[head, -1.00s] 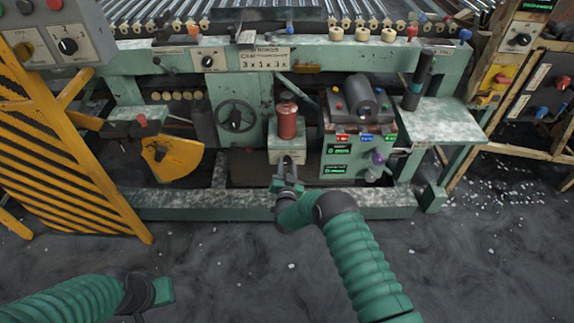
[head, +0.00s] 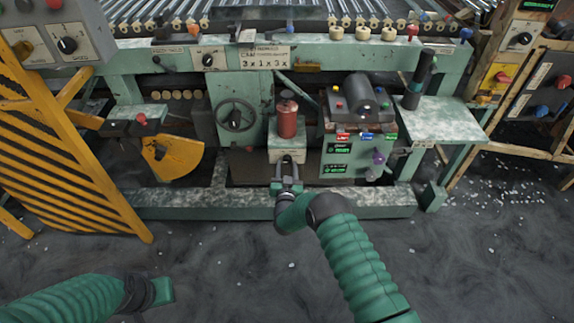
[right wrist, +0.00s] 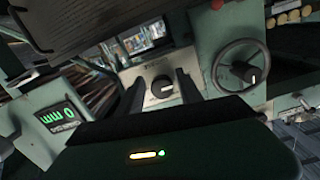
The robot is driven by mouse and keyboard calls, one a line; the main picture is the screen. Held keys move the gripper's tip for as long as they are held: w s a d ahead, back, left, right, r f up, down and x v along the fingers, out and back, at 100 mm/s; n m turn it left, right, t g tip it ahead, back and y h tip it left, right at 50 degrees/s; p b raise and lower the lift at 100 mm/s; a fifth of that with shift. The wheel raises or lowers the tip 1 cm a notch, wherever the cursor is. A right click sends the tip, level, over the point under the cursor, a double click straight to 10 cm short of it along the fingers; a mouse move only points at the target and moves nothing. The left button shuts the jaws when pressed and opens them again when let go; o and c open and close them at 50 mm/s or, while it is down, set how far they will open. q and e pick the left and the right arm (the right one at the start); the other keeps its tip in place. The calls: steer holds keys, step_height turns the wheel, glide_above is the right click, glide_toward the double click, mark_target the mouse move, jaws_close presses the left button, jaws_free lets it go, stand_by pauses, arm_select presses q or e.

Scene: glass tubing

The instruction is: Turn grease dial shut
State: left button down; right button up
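A black dial (right wrist: 163,87) with a pale pointer mark sits on a pale plate in the right wrist view. I take it for the grease dial, though the small label by it is not readable. My right gripper (right wrist: 160,88) is open, its two dark fingers pointing toward the dial, one on each side in the picture. Contact cannot be told. In the head view my right gripper (head: 288,160) is at the front of the box below a red canister (head: 287,121) and hides the dial. My left gripper (head: 163,290) is low at the left, over the floor, its fingers unclear.
A handwheel (head: 235,116) is left of the red canister; it also shows in the right wrist view (right wrist: 240,67). A green-lit control box (head: 350,157) stands close on the right. A base beam (head: 180,205) runs low along the machine.

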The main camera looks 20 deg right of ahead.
steer(key=shift+o, duration=0.7)
steer(key=shift+w+r, duration=0.1)
steer(key=shift+r, duration=0.25)
steer(key=f+p+v, duration=0.1)
steer(key=p+v, duration=0.4)
steer(key=v, duration=1.1)
steer(key=shift+s+a+r, duration=0.15)
steer(key=shift+s+r, duration=0.1)
steer(key=shift+s, duration=0.1)
